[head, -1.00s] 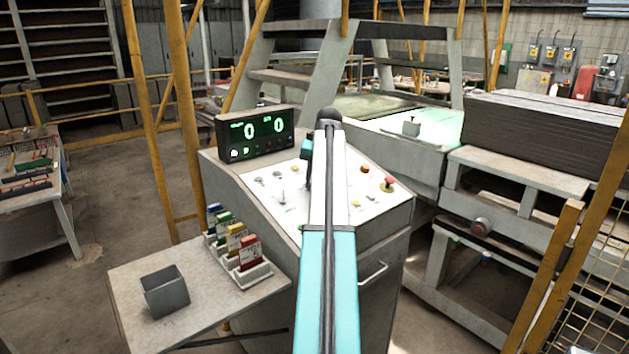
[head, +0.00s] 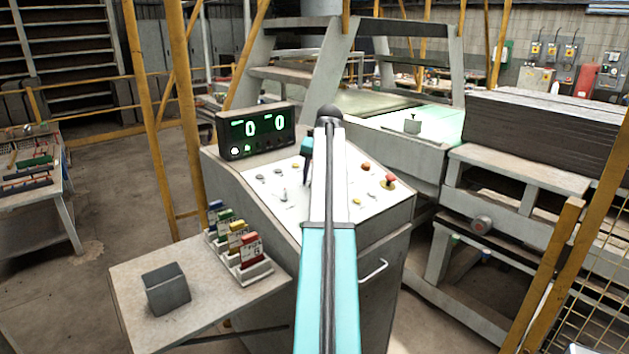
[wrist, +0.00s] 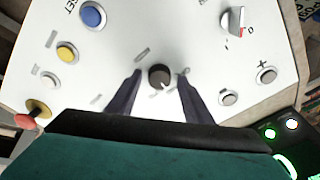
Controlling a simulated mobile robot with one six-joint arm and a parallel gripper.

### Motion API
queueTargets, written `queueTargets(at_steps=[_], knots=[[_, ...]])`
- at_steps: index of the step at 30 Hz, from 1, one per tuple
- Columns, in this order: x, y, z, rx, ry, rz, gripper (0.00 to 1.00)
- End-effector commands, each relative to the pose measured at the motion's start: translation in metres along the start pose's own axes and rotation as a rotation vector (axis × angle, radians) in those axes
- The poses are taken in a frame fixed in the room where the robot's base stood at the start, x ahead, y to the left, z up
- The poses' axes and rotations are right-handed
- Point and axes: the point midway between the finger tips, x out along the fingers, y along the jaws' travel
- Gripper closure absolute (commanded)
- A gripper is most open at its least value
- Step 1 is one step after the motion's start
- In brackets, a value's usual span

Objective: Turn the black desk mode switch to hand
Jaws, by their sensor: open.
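The black desk mode switch (wrist: 159,77) is a round dark knob with a pale pointer mark on the white sloping desk panel (wrist: 190,30). The small labels beside it are too blurred to read. In the wrist view my gripper (wrist: 158,80) is open, with one dark finger on each side of the knob. A little white panel shows between each finger and the knob; I cannot tell how close the tips are to the panel. In the head view my arm hides the knob, and only part of the gripper (head: 307,165) shows over the panel.
A green-lit display (head: 257,132) stands behind the panel. A card rack (head: 240,252) and a grey bin (head: 166,288) sit on the side shelf.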

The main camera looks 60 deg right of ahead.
Motion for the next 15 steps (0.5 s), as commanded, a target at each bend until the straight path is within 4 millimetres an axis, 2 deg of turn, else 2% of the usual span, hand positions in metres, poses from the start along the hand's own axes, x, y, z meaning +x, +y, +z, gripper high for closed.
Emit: queueTargets(at_steps=[8,15], knots=[[-0.009,0.0,-0.001,0.0,0.002,0.001,0.54],[-0.033,0.0,-0.001,0.0,0.002,0.0,0.54]])
